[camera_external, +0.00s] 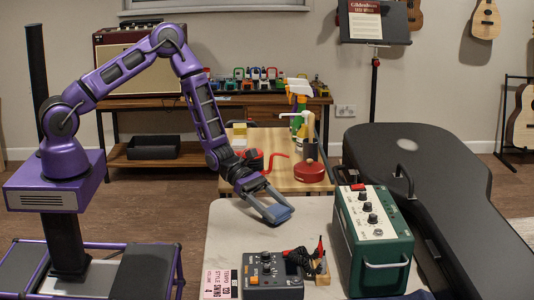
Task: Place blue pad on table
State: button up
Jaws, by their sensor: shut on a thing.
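My gripper (273,208) hangs over the far part of the light-topped table (225,240). It is shut on the blue pad (279,214), a flat blue-grey piece at its fingertips. The pad is above or close to the tabletop; I cannot tell whether it touches. Much of the pad is hidden by the fingers.
On the table are a dark grey device with knobs (272,277), a green amplifier box (371,245), a small wooden holder (322,271) and a pink-and-white card (220,284). A black guitar case (430,180) lies at right. A wooden table (283,181) with spray bottles stands behind.

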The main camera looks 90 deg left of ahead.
jog(key=shift+f, duration=0.35)
jog(key=shift+f, duration=0.1)
jog(key=shift+f, duration=0.15)
jog(key=o, duration=1.2)
jog(key=shift+o, duration=0.2)
jog(key=shift+r, duration=0.35)
jog(key=p+v, duration=0.1)
jog(key=v, duration=1.1)
jog(key=shift+f, duration=0.1)
